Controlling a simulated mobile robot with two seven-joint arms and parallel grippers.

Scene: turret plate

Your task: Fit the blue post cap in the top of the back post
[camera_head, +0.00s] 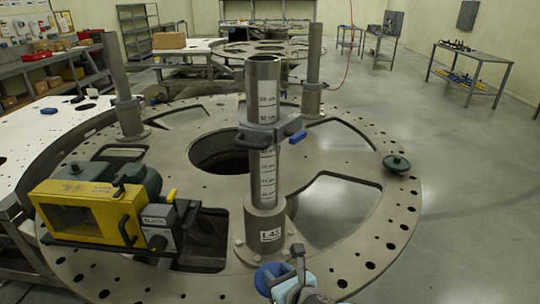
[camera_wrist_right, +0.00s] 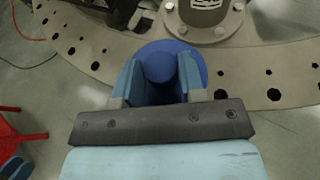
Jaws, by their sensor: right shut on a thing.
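The blue post cap (camera_wrist_right: 160,64) is a round disc with a knob, held between the two blue fingers of my right gripper (camera_wrist_right: 157,80) in the right wrist view. In the head view my right gripper (camera_head: 282,280) and the cap (camera_head: 265,274) are at the front edge of the plate, low beside the near post's foot. The near post (camera_head: 265,175) is upright with an open top, a scale and a clamp. Two farther posts stand at the left (camera_head: 116,80) and the back right (camera_head: 313,65), both upright with collars. My left gripper is out of view.
The round turret plate (camera_head: 400,215) has large openings and many holes. A yellow machine (camera_head: 85,215) sits on its left front. A dark green knob (camera_head: 397,163) lies at its right edge. A white bench (camera_head: 40,140) is at left; open floor lies right.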

